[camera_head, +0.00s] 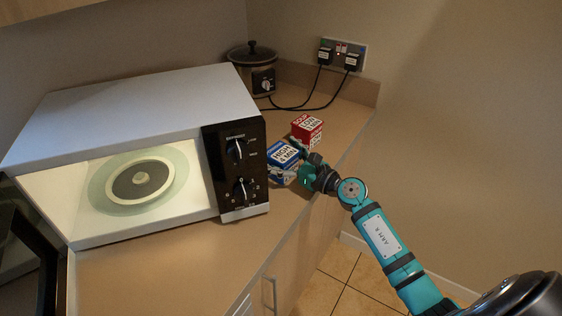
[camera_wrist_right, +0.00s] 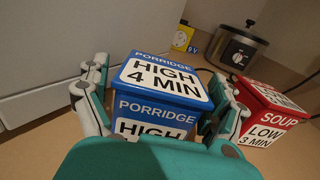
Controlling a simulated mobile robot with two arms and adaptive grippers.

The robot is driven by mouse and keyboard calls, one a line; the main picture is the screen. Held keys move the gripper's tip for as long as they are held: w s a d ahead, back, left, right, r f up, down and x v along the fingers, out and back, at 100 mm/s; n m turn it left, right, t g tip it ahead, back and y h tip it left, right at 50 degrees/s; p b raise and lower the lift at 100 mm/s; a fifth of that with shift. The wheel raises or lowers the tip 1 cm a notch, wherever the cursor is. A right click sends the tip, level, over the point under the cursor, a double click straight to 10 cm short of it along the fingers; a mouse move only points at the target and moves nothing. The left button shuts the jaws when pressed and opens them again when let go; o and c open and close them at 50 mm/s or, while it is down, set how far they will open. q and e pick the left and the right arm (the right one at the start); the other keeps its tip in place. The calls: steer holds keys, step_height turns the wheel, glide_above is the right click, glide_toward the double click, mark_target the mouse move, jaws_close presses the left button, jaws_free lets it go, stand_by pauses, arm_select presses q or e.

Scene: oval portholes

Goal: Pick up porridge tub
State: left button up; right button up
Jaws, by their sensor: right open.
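The porridge tub (camera_head: 281,155) is a blue box with a white label, standing on the counter beside the microwave's control panel. It fills the middle of the right wrist view (camera_wrist_right: 165,75), its lid reading "PORRIDGE HIGH 4 MIN". My right gripper (camera_head: 296,164) is at the tub, partly covering its near side. In the wrist view its open fingers (camera_wrist_right: 158,98) stand on the left and right sides of the tub. Whether they touch it I cannot tell. The tub's lower part is hidden behind the gripper. My left gripper is not in view.
A red soup tub (camera_head: 307,130) stands close behind and right of the porridge tub. A white microwave (camera_head: 130,110) with its door open is at the left. A slow cooker (camera_head: 251,66) and plugged sockets (camera_head: 341,55) are at the back. A yellow item (camera_wrist_right: 182,37) stands behind.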

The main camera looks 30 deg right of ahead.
steer(key=shift+r, duration=0.1)
steer(key=c, duration=1.4)
